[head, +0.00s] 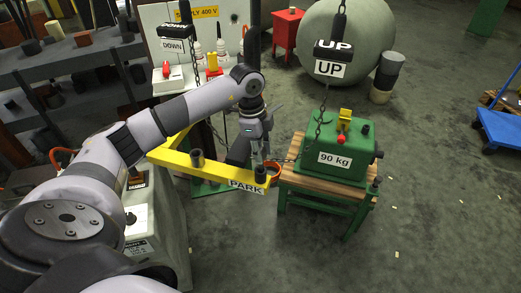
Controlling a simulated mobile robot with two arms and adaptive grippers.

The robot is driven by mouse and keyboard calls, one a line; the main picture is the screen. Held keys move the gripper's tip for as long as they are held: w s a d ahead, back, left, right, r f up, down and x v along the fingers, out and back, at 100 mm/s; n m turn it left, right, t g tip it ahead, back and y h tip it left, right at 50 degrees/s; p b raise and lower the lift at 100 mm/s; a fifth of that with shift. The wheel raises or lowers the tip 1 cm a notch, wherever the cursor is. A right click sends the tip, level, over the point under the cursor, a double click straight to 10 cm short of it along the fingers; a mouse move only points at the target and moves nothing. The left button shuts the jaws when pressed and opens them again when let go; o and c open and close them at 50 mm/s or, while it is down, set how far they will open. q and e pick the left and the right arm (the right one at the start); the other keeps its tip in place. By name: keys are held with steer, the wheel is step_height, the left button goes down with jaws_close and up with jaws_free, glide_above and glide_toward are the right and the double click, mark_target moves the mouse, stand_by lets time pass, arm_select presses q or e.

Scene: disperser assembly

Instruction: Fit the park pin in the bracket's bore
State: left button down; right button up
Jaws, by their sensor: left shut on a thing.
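My left gripper (258,151) points down above the end of the yellow bracket (218,173), beside its PARK label (246,186). It is shut on what looks like the park pin, which is mostly hidden by the fingers. A dark upright collar (261,174) stands on the bracket's end, just below the fingers. An orange ring (274,168) shows beside it. I cannot tell whether the pin is in the bore or above it. My right gripper is not in view.
A green 90 kg block (335,149) sits on a wooden-topped green stand (322,191) right of the bracket. Hanging UP (330,69) and DOWN (172,46) pendants and chains are close by. A second dark collar (197,158) stands on the bracket. The floor at right is mostly clear.

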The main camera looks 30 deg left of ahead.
mark_target(260, 172)
arm_select(q)
steer(key=shift+f+b, duration=0.95)
steer(key=shift+f, duration=0.65)
steer(key=c, duration=1.2)
jaws_free()
steer(key=shift+r, duration=0.35)
steer(key=r, duration=0.3)
steer(key=a+r, duration=0.1)
steer(key=r, duration=0.7)
steer(key=shift+s+a+r, duration=0.15)
steer(key=shift+s+a, duration=0.1)
steer(key=shift+a, duration=0.15)
